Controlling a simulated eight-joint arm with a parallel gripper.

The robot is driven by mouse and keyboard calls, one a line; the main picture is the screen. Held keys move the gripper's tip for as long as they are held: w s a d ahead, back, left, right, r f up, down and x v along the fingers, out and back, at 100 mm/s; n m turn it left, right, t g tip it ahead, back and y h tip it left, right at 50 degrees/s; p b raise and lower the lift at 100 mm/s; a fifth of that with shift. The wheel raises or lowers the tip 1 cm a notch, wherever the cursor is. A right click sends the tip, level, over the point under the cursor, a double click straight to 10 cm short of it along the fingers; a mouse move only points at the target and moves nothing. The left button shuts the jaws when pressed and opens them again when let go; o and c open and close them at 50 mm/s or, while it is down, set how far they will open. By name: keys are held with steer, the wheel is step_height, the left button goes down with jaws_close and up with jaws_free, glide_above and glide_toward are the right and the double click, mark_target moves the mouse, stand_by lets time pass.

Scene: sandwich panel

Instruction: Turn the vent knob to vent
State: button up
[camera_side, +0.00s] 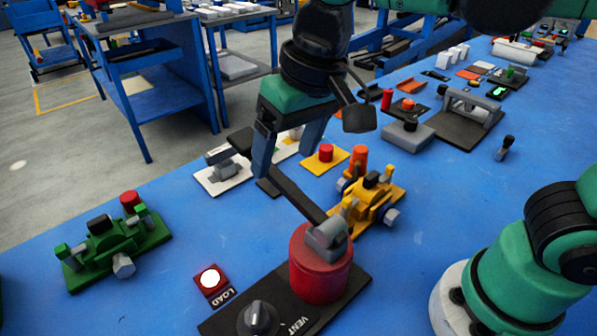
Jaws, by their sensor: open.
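A dark grey knob (258,318) stands on a black panel (352,283) at the bottom, cut by the frame's edge. White lettering reads VENT to its right and LOAD to its upper left. A light mark shows on the knob's top; I cannot tell its exact setting. My gripper (284,160) is open, well above and behind the knob in the picture, pointing down with two fingers apart. I see nothing held in it. A long dark lever passes close to the fingers; I cannot tell whether they touch.
The lever joins a grey hub on a red cylinder (318,278) beside the knob. A white-topped red button (211,280) is left of the panel. A green fixture (115,240) and a yellow fixture (372,200) stand nearby. Blue tabletop is clear at left front.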

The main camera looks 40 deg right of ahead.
steer(key=s+a+g+h, duration=0.25)
steer(key=s+a, duration=0.25)
steer(key=a, duration=0.5)
steer(key=y, duration=0.1)
glide_above(255, 312)
step_height(255, 312, down, 12)
steer(key=shift+r, duration=0.1)
steer(key=shift+f, duration=3.1)
jaws_close()
